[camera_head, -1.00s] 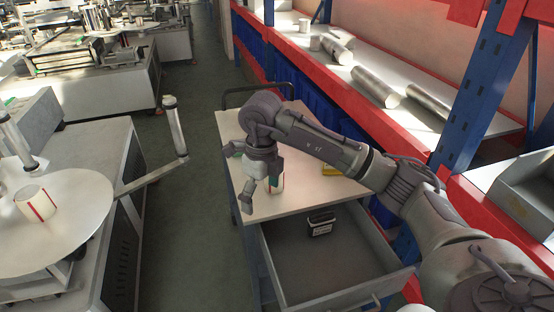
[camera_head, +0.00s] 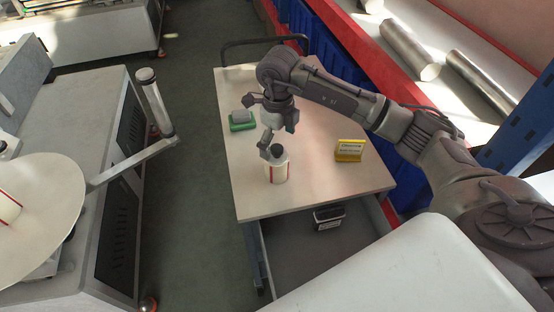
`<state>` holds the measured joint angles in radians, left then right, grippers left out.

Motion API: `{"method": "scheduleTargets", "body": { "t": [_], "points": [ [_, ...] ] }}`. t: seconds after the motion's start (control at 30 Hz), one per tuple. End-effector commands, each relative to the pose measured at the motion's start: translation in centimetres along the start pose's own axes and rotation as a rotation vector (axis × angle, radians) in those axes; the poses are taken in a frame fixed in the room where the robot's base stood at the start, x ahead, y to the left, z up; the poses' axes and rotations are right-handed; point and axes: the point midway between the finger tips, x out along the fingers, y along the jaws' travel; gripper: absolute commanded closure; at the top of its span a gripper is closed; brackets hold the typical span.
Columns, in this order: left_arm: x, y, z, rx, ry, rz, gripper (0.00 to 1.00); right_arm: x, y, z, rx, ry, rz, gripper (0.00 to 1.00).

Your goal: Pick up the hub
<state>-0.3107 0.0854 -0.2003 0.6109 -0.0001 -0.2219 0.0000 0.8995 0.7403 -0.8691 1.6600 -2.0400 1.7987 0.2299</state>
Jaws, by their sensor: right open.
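I cannot tell for sure which thing is the hub. A white cylinder with red stripes and a dark round top (camera_head: 278,170) stands upright on the cart top (camera_head: 315,193). My right gripper (camera_head: 270,133) is open just behind and above it, one finger close to its dark top. I cannot tell whether that finger touches it. A green block with a grey piece on it (camera_head: 242,121) lies at the cart's left side. A yellow block with a pale label (camera_head: 349,150) stands to the right. My left gripper is not in view.
The cart's drawer (camera_head: 290,262) is open below, with a small black box (camera_head: 328,217) in it. At left is a machine with a round plate (camera_head: 45,215) and a post arm (camera_head: 155,105). Metal rollers (camera_head: 408,50) lie on the right shelf.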

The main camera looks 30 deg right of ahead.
Motion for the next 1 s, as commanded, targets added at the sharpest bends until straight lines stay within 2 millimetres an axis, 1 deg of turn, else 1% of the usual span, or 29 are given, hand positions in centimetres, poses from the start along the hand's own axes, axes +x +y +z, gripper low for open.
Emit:
{"method": "scheduleTargets", "body": {
  "t": [0.03, 0.1, 0.27, 0.37, 0.43, 0.5, 0.63, 0.73, 0.93, 1.0],
  "points": [
    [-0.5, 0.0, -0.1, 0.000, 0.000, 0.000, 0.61, 0.7, 0.1, 0.0, 0.001, 0.003, 0.002, 0.00],
    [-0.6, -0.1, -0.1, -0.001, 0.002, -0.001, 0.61, 1.7, 0.0, 0.0, 0.001, 0.003, 0.002, 0.00],
    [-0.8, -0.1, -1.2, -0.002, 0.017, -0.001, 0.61, 2.8, 0.0, 0.1, 0.000, 0.000, 0.001, 0.00],
    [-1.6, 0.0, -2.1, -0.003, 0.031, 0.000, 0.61, 3.5, -0.1, 0.3, 0.002, 0.002, 0.002, 0.00],
    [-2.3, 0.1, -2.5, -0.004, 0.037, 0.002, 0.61, 4.5, -0.2, 0.6, 0.001, 0.004, 0.003, 0.00],
    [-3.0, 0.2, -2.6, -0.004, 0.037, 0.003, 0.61, 5.5, -0.3, 0.9, 0.001, 0.004, 0.003, 0.00],
    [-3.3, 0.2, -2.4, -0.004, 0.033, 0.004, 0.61, 7.4, -0.4, 0.9, 0.002, 0.002, 0.001, 0.00],
    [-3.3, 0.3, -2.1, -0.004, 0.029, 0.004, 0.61, 8.0, -0.4, 0.9, 0.000, 0.001, 0.000, 0.00],
    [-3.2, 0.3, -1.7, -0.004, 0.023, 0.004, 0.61, 8.1, -0.4, 0.9, 0.000, 0.000, -0.001, 0.00],
    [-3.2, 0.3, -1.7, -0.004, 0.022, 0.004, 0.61, 8.0, -0.4, 0.9, 0.000, -0.001, -0.001, 0.12]
  ]
}}
